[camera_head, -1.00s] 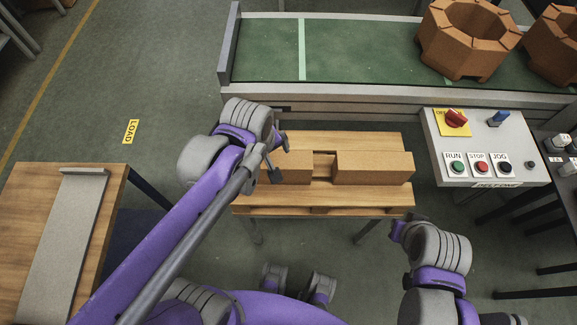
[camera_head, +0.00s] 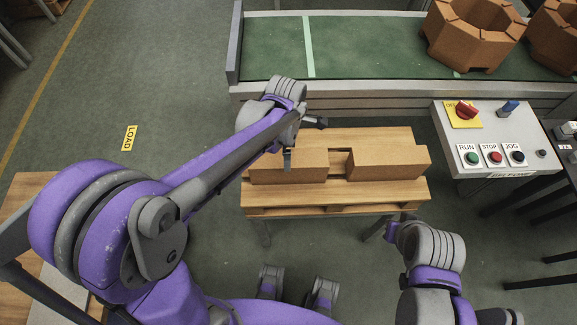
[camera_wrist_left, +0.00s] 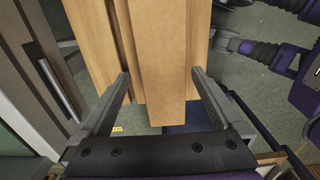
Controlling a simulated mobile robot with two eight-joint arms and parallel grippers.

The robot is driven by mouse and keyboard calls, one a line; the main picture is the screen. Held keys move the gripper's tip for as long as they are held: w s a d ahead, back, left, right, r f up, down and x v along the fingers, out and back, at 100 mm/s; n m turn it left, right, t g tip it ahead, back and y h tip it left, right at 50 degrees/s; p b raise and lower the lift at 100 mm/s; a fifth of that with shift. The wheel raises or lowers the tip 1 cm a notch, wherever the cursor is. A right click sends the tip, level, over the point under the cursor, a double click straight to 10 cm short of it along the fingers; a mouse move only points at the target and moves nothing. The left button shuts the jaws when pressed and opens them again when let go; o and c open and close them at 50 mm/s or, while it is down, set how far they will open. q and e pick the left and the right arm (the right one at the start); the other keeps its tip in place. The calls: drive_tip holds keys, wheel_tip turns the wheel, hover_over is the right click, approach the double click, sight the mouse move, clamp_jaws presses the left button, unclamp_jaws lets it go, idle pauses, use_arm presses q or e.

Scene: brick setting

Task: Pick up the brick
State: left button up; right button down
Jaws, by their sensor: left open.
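Two tan bricks lie side by side on a wooden pallet-topped stand (camera_head: 335,198) in the head view, a left brick (camera_head: 300,170) and a right brick (camera_head: 390,165), with a gap between them. My left gripper (camera_head: 304,141) is open over the back of the left brick, one finger at its top edge. In the left wrist view, a brick (camera_wrist_left: 167,55) runs between the open fingers of that gripper (camera_wrist_left: 161,78); I cannot tell whether they touch it. My right gripper (camera_head: 391,231) is low at the right in front of the stand, its fingers hard to make out.
A green conveyor (camera_head: 370,45) behind the stand carries octagonal brown blocks (camera_head: 475,35). A control box (camera_head: 492,140) with knobs and buttons stands to the right. A wooden table (camera_head: 25,190) is at the left, partly behind my arm.

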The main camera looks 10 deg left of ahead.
use_arm(q)
drive_tip(key=f, duration=0.5)
drive_tip(key=shift+s+d, duration=0.15)
drive_tip(key=shift+d, duration=0.15)
drive_tip(key=shift+c, duration=0.3)
clamp_jaws()
